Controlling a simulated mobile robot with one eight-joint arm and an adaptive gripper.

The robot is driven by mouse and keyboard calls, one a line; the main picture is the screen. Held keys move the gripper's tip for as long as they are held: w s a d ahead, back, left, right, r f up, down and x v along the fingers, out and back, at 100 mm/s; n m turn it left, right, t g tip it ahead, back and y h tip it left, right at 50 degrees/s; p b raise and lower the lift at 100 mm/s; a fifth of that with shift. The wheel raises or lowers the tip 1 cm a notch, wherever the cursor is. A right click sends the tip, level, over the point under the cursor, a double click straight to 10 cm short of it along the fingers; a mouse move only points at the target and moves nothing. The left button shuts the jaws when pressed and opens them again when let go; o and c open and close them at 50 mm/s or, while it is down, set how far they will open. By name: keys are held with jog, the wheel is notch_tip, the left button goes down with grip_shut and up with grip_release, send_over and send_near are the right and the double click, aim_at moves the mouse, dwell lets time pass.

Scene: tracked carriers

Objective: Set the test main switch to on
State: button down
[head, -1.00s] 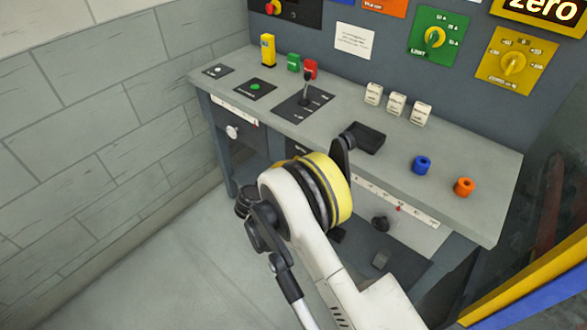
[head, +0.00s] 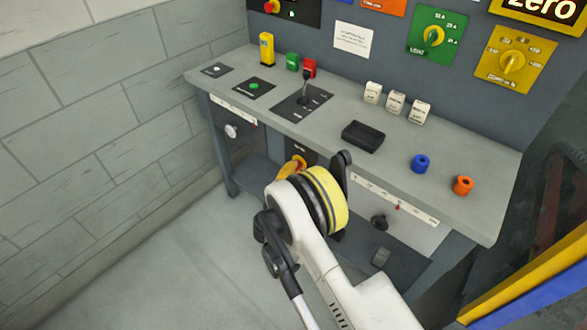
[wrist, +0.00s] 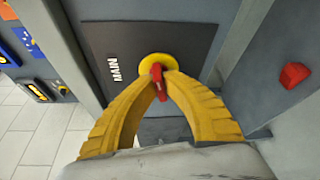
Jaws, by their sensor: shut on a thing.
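The main switch is a red handle (wrist: 158,84) on a round yellow disc (wrist: 148,60), on a dark panel (wrist: 115,50) lettered MAIN in the wrist view. My gripper (wrist: 158,72) has two curved yellow fingers whose tips meet around the red handle, shut on it. The fingers cover part of the disc. In the head view, the dark panel (head: 303,151) is in the bench front under the worktop, and my gripper shows there as a small yellow shape (head: 292,167). My arm hides much of that area, and the handle cannot be made out there.
The grey worktop (head: 330,112) carries a black lever (head: 305,88), a black tray (head: 363,136), white blocks, and blue and orange cylinders. A black knob (head: 379,222) sits on the front, right of my arm. A red block (wrist: 295,75) shows at right in the wrist view. Floor at left is clear.

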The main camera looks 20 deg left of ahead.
jog(key=shift+m+t, duration=0.4)
jog(key=shift+m, duration=0.7)
jog(key=c, duration=1.5)
grip_release()
